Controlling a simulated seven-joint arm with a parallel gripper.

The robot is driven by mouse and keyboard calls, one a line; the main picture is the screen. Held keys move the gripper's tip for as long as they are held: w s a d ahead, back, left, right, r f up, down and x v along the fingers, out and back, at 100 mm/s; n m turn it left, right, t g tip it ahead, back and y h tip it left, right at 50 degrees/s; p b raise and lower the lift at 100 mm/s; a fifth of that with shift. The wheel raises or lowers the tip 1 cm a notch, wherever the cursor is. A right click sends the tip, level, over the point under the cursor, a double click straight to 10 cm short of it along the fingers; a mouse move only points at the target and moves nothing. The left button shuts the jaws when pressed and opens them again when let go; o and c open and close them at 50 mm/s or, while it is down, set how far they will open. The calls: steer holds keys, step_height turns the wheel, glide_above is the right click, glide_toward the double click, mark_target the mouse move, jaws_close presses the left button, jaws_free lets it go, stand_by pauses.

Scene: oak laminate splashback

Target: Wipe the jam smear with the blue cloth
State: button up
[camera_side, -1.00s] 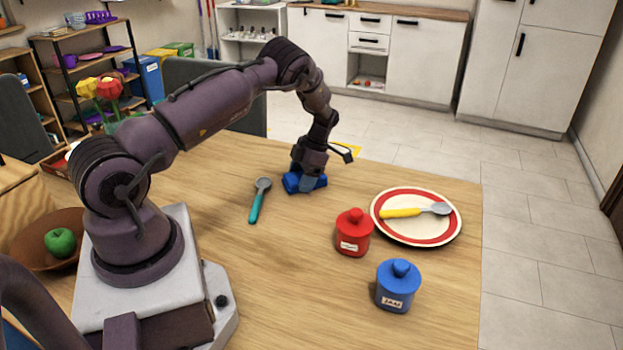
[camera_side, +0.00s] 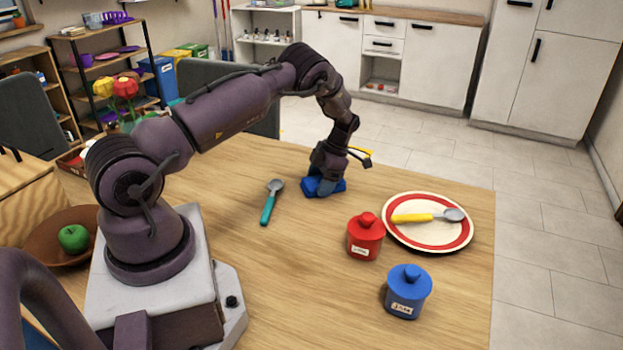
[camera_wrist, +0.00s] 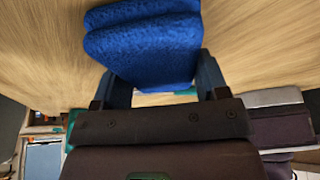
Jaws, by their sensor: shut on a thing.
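The blue cloth (camera_side: 324,187) is a folded, thick pad on the wooden table (camera_side: 300,290), near its far edge. My gripper (camera_side: 325,178) points down at it and is shut on it. In the wrist view the cloth (camera_wrist: 145,45) sits between the two fingers of my gripper (camera_wrist: 158,75) and sticks out past them. The cloth appears to touch the table. I see no jam smear in either view; the cloth and gripper hide the wood beneath them.
A teal spoon (camera_side: 271,203) lies left of the cloth. To the right are a red jar (camera_side: 366,238), a blue jar (camera_side: 408,293) and a red-rimmed plate (camera_side: 428,246) with a yellow-handled spoon (camera_side: 425,217). A brown bowl (camera_side: 50,245) holds a green apple (camera_side: 74,238).

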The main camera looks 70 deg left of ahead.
mark_target(336, 196)
steer(key=w+d, duration=0.4)
steer(key=shift+d, duration=0.1)
step_height(336, 196, up, 8)
stand_by(0.7)
steer(key=shift+s, duration=0.1)
stand_by(0.3)
